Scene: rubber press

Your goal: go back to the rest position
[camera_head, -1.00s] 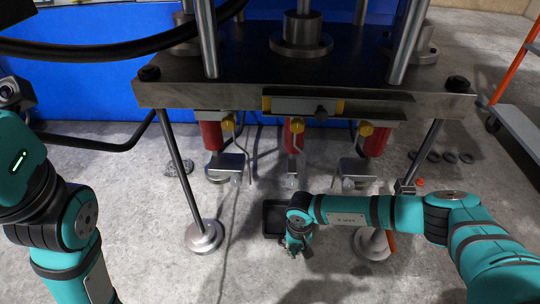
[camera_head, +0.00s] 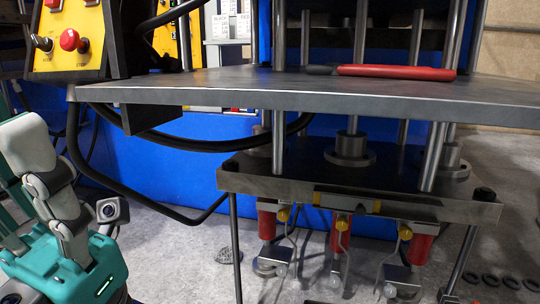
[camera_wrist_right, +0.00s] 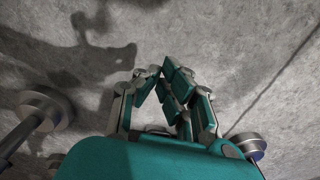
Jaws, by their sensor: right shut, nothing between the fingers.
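My left gripper (camera_head: 42,160) is at the left edge of the head view, with its teal palm low and grey-teal fingers pointing up. Part of it is cut off by the frame edge, so its opening is unclear. My right gripper (camera_wrist_right: 160,72) shows in the right wrist view, shut and empty above the bare concrete floor. It is out of the head view. The press stands in the middle and right of the head view, with an upper plate (camera_head: 300,94) and a lower plate (camera_head: 350,196).
A red-handled tool (camera_head: 395,72) lies on the upper plate. A yellow control box (camera_head: 70,40) with a red button is at upper left. Press feet (camera_wrist_right: 42,107) stand on the floor on both sides of the right gripper. Several dark rings (camera_head: 490,281) lie at lower right.

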